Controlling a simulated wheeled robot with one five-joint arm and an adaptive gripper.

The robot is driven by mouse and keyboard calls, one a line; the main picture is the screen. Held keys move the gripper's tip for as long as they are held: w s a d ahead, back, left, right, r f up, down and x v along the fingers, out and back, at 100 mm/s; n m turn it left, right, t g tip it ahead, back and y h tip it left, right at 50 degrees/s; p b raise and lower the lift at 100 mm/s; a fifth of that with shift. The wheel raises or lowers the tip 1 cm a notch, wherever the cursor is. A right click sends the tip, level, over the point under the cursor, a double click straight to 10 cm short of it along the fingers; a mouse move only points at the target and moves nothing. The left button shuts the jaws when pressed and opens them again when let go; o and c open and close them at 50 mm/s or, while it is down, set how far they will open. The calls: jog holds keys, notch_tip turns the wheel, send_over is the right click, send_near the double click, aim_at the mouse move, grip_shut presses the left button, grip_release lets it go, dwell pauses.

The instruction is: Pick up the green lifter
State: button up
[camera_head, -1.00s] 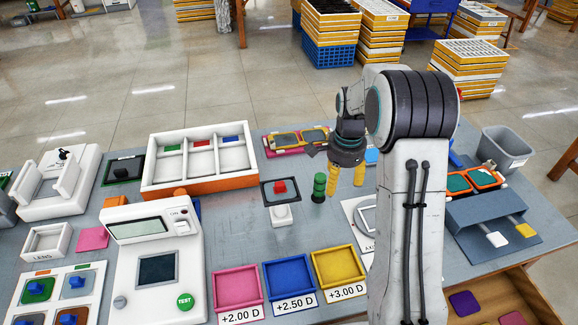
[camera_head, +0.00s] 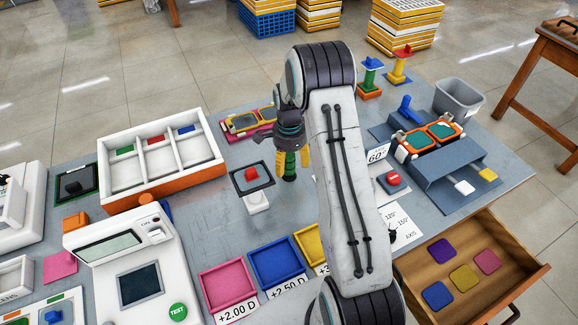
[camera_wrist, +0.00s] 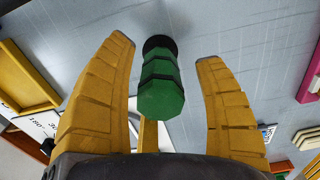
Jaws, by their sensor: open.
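The green lifter (camera_head: 290,168) stands upright on the grey table, a stubby green faceted post with a dark foot. In the wrist view, the green lifter (camera_wrist: 161,84) is between the two long yellow fingers, with a gap on either side. My gripper (camera_wrist: 166,48) is open. In the head view, my gripper (camera_head: 293,160) points down over the lifter, and its yellow fingers partly hide the lifter.
A small stand with a red knob (camera_head: 252,176) is close to the left of the lifter. A pink-edged tray (camera_head: 240,135) lies behind it, and the blue bin (camera_head: 278,265) is in front.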

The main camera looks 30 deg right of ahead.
aim_at(291, 155)
jog(key=shift+f, duration=0.7)
jog(key=shift+c, duration=0.3)
grip_shut()
jog(key=shift+r, duration=0.1)
jog(key=shift+r, duration=0.4)
jog(key=r, duration=0.3)
jog(key=shift+d+r+b, duration=0.25)
jog(key=shift+d+b, duration=0.05)
jog(key=s+d+r, duration=0.3)
jog(key=d+r, duration=0.3)
jog(key=d, duration=0.4)
jog(key=shift+s+d+r+b, duration=0.25)
jog(key=shift+s+r+b, duration=0.05)
jog(key=shift+s+b, duration=0.1)
